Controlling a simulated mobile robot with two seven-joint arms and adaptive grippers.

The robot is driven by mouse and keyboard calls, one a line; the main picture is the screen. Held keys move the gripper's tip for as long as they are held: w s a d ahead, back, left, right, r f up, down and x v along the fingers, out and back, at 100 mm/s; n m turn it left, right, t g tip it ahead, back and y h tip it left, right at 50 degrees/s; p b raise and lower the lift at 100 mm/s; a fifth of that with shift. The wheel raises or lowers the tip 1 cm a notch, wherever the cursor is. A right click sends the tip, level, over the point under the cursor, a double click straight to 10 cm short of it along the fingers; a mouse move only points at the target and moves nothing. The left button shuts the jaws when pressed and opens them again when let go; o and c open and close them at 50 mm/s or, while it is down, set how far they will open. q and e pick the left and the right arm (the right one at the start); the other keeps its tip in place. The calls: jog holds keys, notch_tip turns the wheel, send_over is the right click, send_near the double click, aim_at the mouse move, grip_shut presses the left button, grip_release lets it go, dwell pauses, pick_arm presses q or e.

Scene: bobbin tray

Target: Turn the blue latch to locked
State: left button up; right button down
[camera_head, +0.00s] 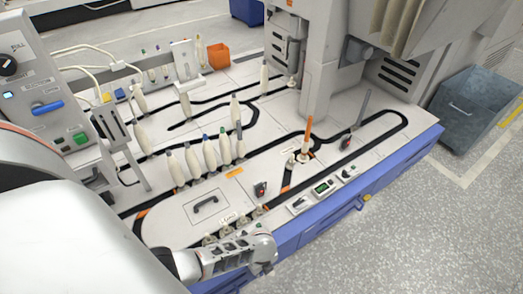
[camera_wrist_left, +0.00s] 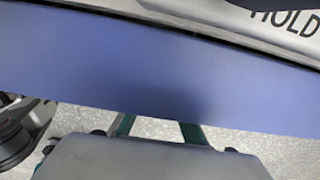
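The blue latch (camera_head: 47,107) is a blue handle on the face of the light grey control panel (camera_head: 30,75) at the left of the head view. It lies nearly level, tilting up slightly to the right; no lock marking can be read. My left arm crosses the lower left. Its wrist and gripper (camera_head: 262,258) are at the table's front edge, well to the right of and below the latch. The fingers cannot be made out clearly. The left wrist view does not show the latch. My right gripper is in neither view.
Several pale bobbins (camera_head: 210,153) stand upright on the white table (camera_head: 280,120) with black tracks. An orange box (camera_head: 218,56) stands at the back. The table's blue front side (camera_wrist_left: 160,75) fills much of the left wrist view, below "HOLD" lettering. A grey bin (camera_head: 475,105) stands right.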

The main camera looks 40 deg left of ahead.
pick_arm(q)
grip_shut()
